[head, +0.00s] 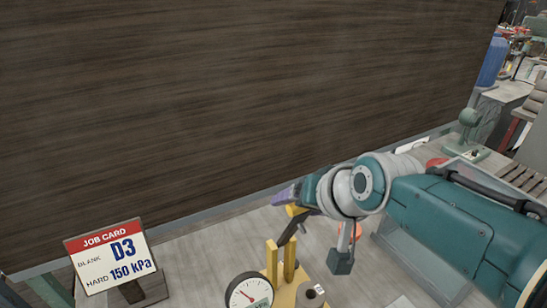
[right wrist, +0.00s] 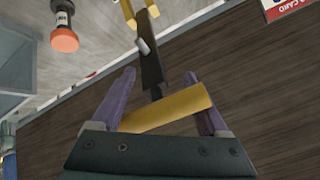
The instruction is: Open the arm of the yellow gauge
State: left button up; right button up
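The yellow gauge (head: 289,260) stands at the bottom middle of the head view, with two upright posts and a round white dial (head: 249,293). Its dark arm (head: 288,233) slants up and right from the posts, and also shows in the right wrist view (right wrist: 152,70). The arm ends in a yellow crosswise handle (right wrist: 165,108). My right gripper (right wrist: 160,82) has its purple fingers apart, with the handle lying across between them, close to the palm. The fingers do not look closed on it; contact at the handle's ends is unclear. My left gripper is not in view.
A job card (head: 110,256) reading D3 and 150 kPa stands at the left. A grey-brown cylinder (head: 310,296) with a hole sits beside the posts. An orange-and-dark object (right wrist: 64,38) stands nearby on the bench. A dark wood panel (head: 200,110) rises behind.

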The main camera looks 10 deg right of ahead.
jog(key=shift+o, duration=0.9)
jog(key=shift+s+f, duration=0.1)
jog(key=shift+f, duration=0.1)
jog(key=shift+r, duration=0.2)
jog(key=shift+s+d+r+p, duration=0.1)
jog(key=shift+s+r+p, duration=0.15)
jog(key=shift+p, duration=0.15)
jog(key=p+v, duration=0.3)
jog(key=v, duration=0.6)
jog(key=shift+s, duration=0.15)
